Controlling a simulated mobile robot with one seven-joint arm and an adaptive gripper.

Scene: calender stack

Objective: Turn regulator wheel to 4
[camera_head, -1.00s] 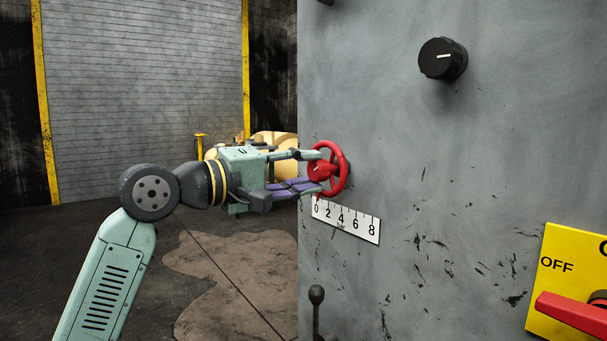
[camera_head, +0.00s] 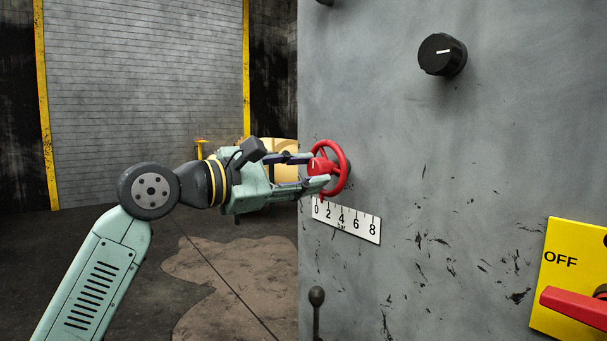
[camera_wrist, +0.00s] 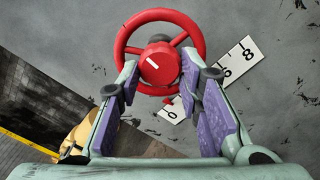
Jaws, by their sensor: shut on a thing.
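The red regulator wheel (camera_head: 341,160) stands out from the grey panel, and its hub carries a short white mark. It also shows in the wrist view (camera_wrist: 188,26). A white scale plate (camera_head: 352,222), marked 0 to 8 bar, sits below it. A small red pointer (camera_head: 321,198) under the wheel is near the low end, seemingly between 0 and 2. My gripper (camera_head: 318,172) reaches the wheel from the left. In the wrist view (camera_wrist: 158,72) its two fingers are shut on the wheel, one on each side of the hub. The fingers partly hide the lower rim and the scale.
A black knob (camera_head: 442,55) is higher on the panel. A small dark lever (camera_head: 316,300) stands below the scale. A yellow OFF plate (camera_head: 562,250) with a red handle (camera_head: 575,305) is at lower right. Open floor lies left of the panel.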

